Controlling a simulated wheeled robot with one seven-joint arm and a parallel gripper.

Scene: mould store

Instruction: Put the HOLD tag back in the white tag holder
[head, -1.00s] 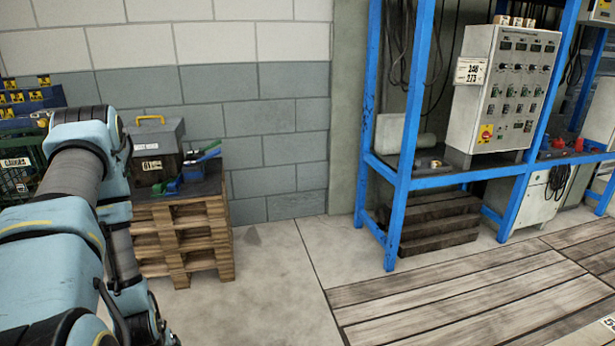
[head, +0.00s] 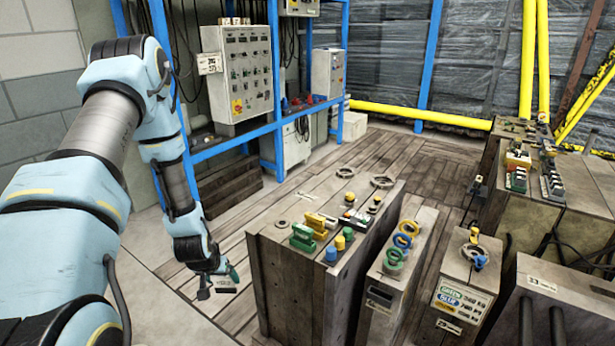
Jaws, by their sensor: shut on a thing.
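My gripper (head: 219,282) is at the lower left of the head view, at the end of my hanging arm, left of the nearest large mould block. It is shut on a small dark tag with pale lettering (head: 226,284), which seems to read HOLD. The tag is held above the plank floor, apart from the block. The fingers are small here and their exact hold is hard to see. I cannot single out the white tag holder; a small white-framed plate (head: 379,299) is on the front of the second block, but I cannot tell whether it is the holder.
A large mould block (head: 290,300) with coloured fittings stands at centre. Narrower blocks (head: 462,275) stand to its right, with gaps between. A blue rack (head: 277,90) with a control cabinet (head: 237,75) is behind. Plank floor (head: 420,160) is clear beyond the blocks.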

